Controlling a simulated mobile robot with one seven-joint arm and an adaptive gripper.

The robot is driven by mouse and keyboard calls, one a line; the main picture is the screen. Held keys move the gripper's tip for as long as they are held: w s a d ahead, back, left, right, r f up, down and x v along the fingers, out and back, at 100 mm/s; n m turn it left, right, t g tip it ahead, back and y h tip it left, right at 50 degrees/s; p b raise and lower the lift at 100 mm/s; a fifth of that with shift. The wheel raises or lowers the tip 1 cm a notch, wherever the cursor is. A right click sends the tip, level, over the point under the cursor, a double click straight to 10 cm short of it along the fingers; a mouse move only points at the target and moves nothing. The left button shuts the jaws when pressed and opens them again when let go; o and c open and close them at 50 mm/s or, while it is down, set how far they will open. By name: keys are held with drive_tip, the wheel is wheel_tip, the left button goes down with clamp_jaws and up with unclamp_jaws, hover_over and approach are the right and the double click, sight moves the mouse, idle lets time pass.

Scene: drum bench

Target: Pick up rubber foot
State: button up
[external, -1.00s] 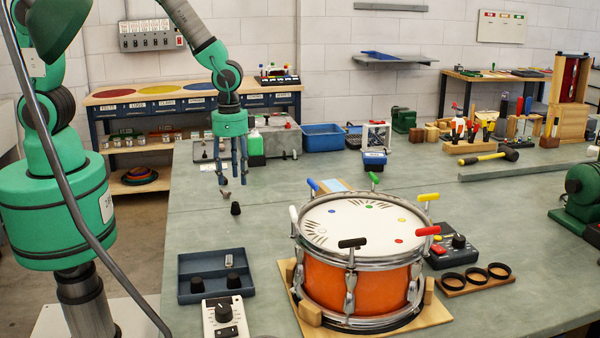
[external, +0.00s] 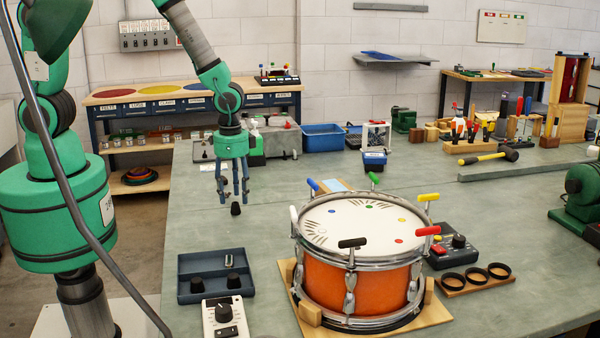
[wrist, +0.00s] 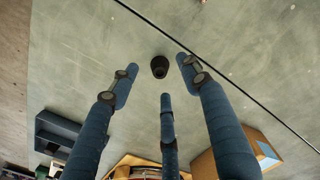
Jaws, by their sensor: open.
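A small black rubber foot (external: 236,208) stands alone on the grey bench, left of the orange drum. It also shows in the wrist view (wrist: 159,67), ahead of the fingertips and between them. My gripper (external: 234,196) has three blue fingers that hang down over the rubber foot. The fingertips look close above the rubber foot; the exact gap is hard to tell. Two more black feet (external: 197,286) (external: 234,281) sit in the dark blue tray.
The dark blue tray (external: 182,291) lies nearer the camera, with a small metal piece in it. The orange drum (external: 330,283) stands on a wooden base to the right, with coloured handles rising from its rim. The bench around the loose foot is clear.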

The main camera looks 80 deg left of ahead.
sight(235, 203)
drive_tip(key=shift+f+b, duration=0.3)
drive_tip(key=shift+f, duration=1.65)
drive_tip(key=c, duration=0.9)
